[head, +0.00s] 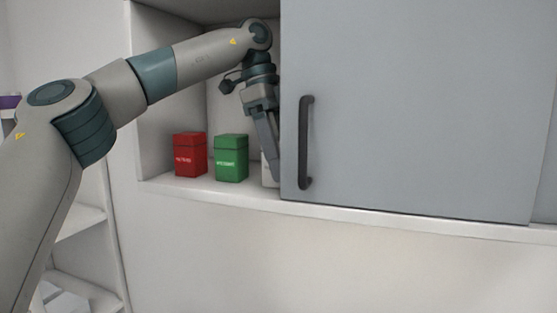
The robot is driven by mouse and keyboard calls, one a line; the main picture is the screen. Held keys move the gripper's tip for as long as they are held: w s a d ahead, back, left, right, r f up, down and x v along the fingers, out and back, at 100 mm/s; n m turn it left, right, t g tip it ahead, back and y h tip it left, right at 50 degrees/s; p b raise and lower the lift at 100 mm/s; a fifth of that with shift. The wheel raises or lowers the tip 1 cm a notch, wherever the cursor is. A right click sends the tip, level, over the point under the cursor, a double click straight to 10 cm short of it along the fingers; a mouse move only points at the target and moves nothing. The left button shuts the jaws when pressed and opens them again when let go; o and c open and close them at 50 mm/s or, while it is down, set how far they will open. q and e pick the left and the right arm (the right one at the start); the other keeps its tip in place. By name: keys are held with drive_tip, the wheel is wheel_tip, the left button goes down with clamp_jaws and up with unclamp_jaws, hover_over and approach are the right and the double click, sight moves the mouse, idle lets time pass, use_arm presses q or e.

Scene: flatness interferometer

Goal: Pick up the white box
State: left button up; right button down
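The white box (266,176) stands on the cupboard shelf, right of the green box. Only a narrow strip of it shows; the grey door and my gripper hide the rest. My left gripper (272,168) reaches down into the cupboard, with its fingers tilted and overlapping the box in the head view. I cannot tell whether the fingers touch the box or how far apart they are. My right gripper is not in view.
A red box (190,154) and a green box (231,158) stand on the shelf (215,187) to the left. A grey door (420,100) with a dark handle (306,142) covers the right side, its edge close to my gripper. Lower shelves (80,221) are at the left.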

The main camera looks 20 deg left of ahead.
use_arm(q)
drive_tip(key=shift+d, duration=0.15)
drive_tip(key=c, duration=1.2)
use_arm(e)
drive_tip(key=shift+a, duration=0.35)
use_arm(q)
drive_tip(key=shift+r, duration=0.15)
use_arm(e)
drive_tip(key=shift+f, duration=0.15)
